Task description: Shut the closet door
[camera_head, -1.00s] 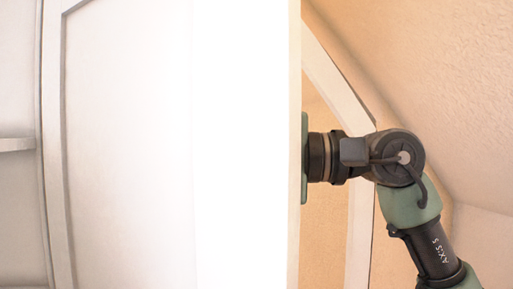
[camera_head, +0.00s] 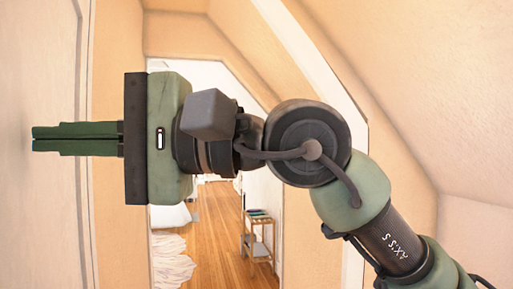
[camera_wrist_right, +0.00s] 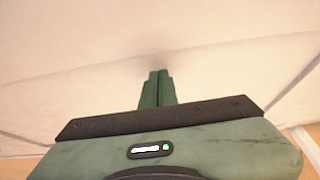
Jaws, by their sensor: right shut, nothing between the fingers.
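A pale, flat panel that looks like the closet door (camera_head: 30,70) fills the left edge of the head view, with a raised trim along its right side. My right gripper (camera_head: 36,138) points left at this panel, its two dark green fingers pressed together with nothing between them. In the wrist view the pale panel (camera_wrist_right: 80,85) spreads across the picture and the closed fingertips (camera_wrist_right: 158,76) end at or very near its surface, with a soft shadow around them. Whether they touch is unclear. The closet interior and my left gripper are not in view.
Behind my right arm an opening shows a wooden floor (camera_head: 215,230), a small shelf stand (camera_head: 259,240) and white fabric (camera_head: 172,262) on the floor at left. A sloped ceiling (camera_head: 395,80) comes down close on the right.

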